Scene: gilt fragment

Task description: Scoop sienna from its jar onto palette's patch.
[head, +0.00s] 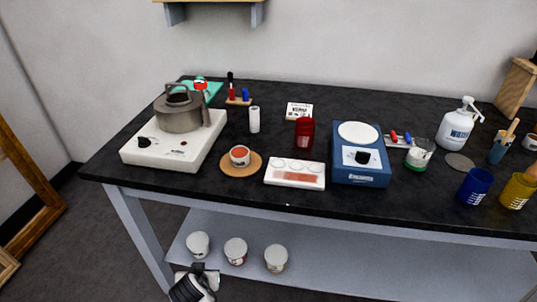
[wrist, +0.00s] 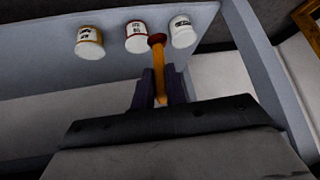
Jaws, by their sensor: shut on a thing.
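My gripper (wrist: 160,90) is shut on the orange-brown handle of a scoop (wrist: 158,75). The scoop's end is reddish brown and points away from me toward the jars. Three white lidded-looking jars stand on the lower shelf: one with a red rim (wrist: 137,38), one with a yellow-brown rim (wrist: 89,42) and one with a dark rim (wrist: 182,32). The scoop end overlaps the red-rimmed jar's edge in the wrist view; contact cannot be told. The labels are unreadable, so which holds sienna is unclear.
A small cup of orange-red stuff (head: 240,155) sits on a round cork mat (head: 229,171). A kettle (head: 180,112) on a hotplate, a blue scale (head: 360,178) and a red container (head: 304,134) stand nearby. The table's front edge overhangs the shelf (head: 350,258), whose right side is clear.

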